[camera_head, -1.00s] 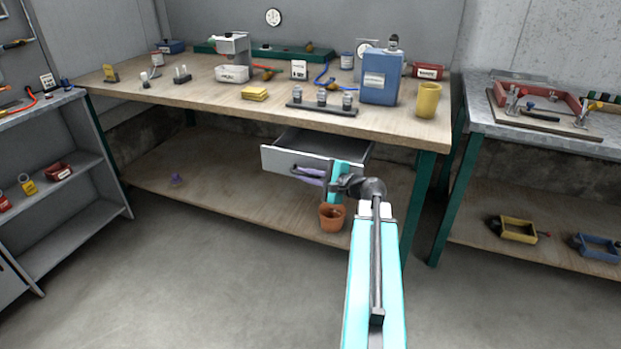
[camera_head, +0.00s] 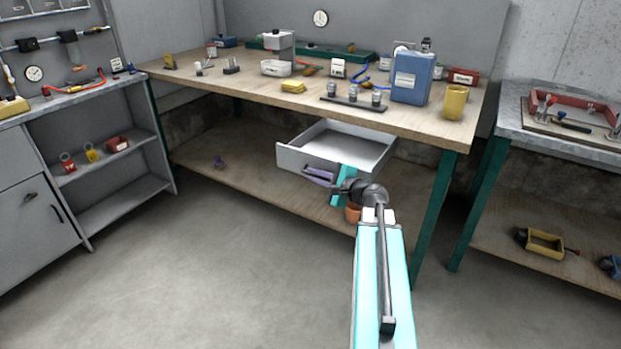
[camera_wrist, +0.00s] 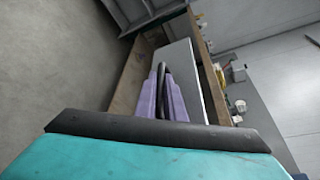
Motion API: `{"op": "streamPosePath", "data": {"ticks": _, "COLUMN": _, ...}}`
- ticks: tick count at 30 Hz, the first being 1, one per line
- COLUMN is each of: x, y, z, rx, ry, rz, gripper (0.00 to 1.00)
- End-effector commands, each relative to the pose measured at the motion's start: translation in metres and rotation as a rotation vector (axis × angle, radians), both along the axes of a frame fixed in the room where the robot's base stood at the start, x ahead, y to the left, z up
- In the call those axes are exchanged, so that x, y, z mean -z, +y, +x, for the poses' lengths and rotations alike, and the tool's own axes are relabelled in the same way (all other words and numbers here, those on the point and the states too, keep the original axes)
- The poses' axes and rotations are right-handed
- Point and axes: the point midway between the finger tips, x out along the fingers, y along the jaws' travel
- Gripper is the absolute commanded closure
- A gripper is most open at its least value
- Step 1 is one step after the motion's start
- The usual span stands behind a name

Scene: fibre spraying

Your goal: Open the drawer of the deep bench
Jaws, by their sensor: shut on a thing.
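The deep bench (camera_head: 225,82) has a wooden top and green legs. Its drawer (camera_head: 300,158) is grey and hangs under the top, pulled well out, so its empty-looking inside shows. My gripper (camera_head: 318,177) is at the drawer's front, with its purple fingers shut on the dark drawer handle (camera_wrist: 162,72). In the wrist view, the purple fingers lie on both sides of the handle, and the grey drawer front (camera_wrist: 186,75) is beside them. Part of the handle is hidden by the fingers.
A terracotta pot (camera_head: 352,213) stands on the lower shelf below my gripper, partly hidden by my arm. A blue canister (camera_head: 411,78) and yellow cup (camera_head: 454,103) stand on the bench top. A grey metal-topped bench (camera_head: 510,110) is at right. The floor in front is clear.

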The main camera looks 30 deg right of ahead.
Motion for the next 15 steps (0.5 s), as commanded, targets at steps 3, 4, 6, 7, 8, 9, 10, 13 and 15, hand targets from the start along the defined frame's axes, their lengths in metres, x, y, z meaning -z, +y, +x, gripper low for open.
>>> {"op": "streamPosePath", "data": {"ticks": 3, "x": 0.0037, "y": -0.0025, "z": -0.0021, "rx": 0.01, "ry": 0.006, "rz": -0.003, "gripper": 1.0}}
{"op": "streamPosePath", "data": {"ticks": 4, "x": 0.0037, "y": -0.002, "z": -0.0018, "rx": 0.009, "ry": 0.007, "rz": -0.003, "gripper": 1.0}}
{"op": "streamPosePath", "data": {"ticks": 6, "x": 0.0038, "y": -0.0008, "z": -0.0013, "rx": 0.007, "ry": 0.007, "rz": -0.003, "gripper": 1.0}}
{"op": "streamPosePath", "data": {"ticks": 7, "x": 0.0037, "y": -0.0005, "z": -0.0011, "rx": 0.006, "ry": 0.006, "rz": -0.002, "gripper": 1.0}}
{"op": "streamPosePath", "data": {"ticks": 8, "x": 0.0038, "y": -0.0001, "z": -0.0009, "rx": 0.006, "ry": 0.006, "rz": -0.002, "gripper": 1.0}}
{"op": "streamPosePath", "data": {"ticks": 9, "x": 0.0038, "y": 0.0002, "z": -0.0007, "rx": 0.005, "ry": 0.007, "rz": -0.002, "gripper": 1.0}}
{"op": "streamPosePath", "data": {"ticks": 10, "x": 0.0037, "y": 0.0005, "z": -0.0006, "rx": 0.005, "ry": 0.007, "rz": -0.002, "gripper": 0.87}}
{"op": "streamPosePath", "data": {"ticks": 13, "x": 0.0031, "y": 0.0018, "z": 0.0001, "rx": 0.003, "ry": 0.005, "rz": -0.001, "gripper": 0.72}}
{"op": "streamPosePath", "data": {"ticks": 15, "x": 0.0025, "y": 0.0026, "z": 0.0006, "rx": 0.001, "ry": 0.004, "rz": -0.001, "gripper": 0.72}}
